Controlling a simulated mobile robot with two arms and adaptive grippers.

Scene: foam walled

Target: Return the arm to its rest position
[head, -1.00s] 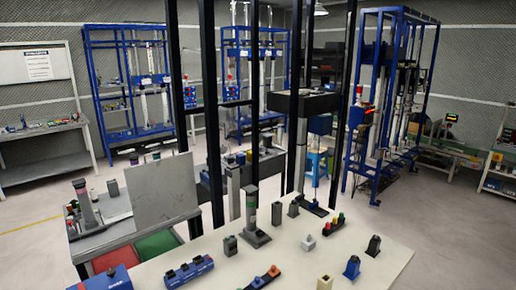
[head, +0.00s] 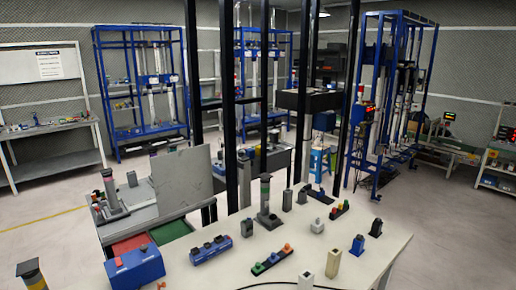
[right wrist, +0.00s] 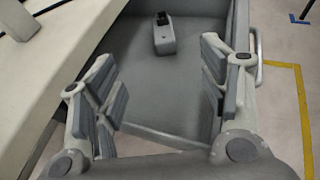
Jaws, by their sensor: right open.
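My right gripper (right wrist: 160,100) shows in the right wrist view with its two padded fingers spread wide apart. No object is between the fingers. Below and beyond them is a grey surface with raised edges, and a small grey block with a dark top (right wrist: 164,36) is on it. Neither gripper shows in the head view, so the left gripper is out of sight. A thin dark curved line shows at the bottom edge of the head view.
A pale table (head: 231,277) holds a blue block with buttons (head: 210,250), a dark strip with coloured knobs (head: 272,259) and several small blocks. Black posts (head: 229,120) rise behind it. Blue frames (head: 140,90) stand at the back. Open floor (head: 440,215) lies to the right.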

